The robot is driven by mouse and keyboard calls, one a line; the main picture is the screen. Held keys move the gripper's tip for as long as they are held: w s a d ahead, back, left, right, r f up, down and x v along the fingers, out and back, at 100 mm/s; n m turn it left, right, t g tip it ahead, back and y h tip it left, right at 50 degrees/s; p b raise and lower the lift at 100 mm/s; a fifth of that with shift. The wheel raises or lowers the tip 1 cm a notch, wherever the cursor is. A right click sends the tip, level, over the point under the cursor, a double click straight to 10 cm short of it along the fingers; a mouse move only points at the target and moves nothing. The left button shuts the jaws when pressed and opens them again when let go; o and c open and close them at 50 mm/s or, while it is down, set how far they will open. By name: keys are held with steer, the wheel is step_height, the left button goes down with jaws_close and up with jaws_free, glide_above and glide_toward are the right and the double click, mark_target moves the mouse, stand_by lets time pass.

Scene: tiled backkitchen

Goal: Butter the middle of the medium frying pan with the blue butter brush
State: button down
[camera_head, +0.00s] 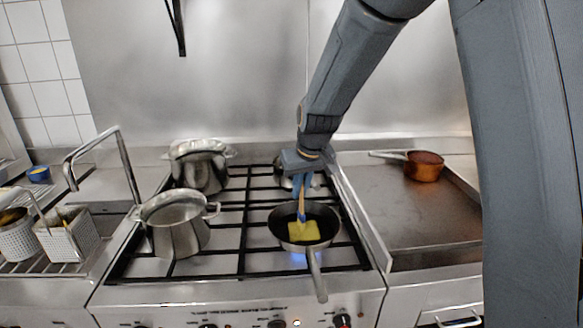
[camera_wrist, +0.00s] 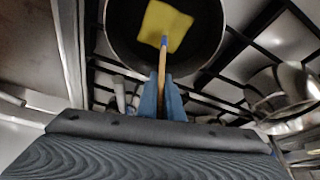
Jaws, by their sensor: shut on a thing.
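The medium frying pan (camera_head: 324,222) is dark and stands on the front right burner, its handle pointing to the front. It also shows at the top of the wrist view (camera_wrist: 205,45). A yellow patch, looking like butter (camera_head: 303,231), lies in the pan and also shows in the wrist view (camera_wrist: 165,24). My gripper (camera_head: 301,186) is above the pan, its blue fingers (camera_wrist: 162,98) shut on the blue butter brush (camera_wrist: 162,65). The brush has a wooden handle and a blue tip. The tip is at the patch's near edge; I cannot tell if it touches.
A blue flame (camera_head: 298,260) burns under the pan. Metal pots (camera_head: 178,238) (camera_head: 200,172) stand on the left burners. Another pan (camera_head: 286,176) sits behind, partly hidden by my gripper. A copper pan (camera_head: 424,168) stands on the right griddle (camera_head: 400,225), which is otherwise clear. Baskets (camera_head: 66,238) are far left.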

step_height(320, 180, up, 8)
steer(key=a+p, duration=0.2)
steer(key=p, duration=0.3)
steer(key=shift+p, duration=0.3)
stand_by(0.7)
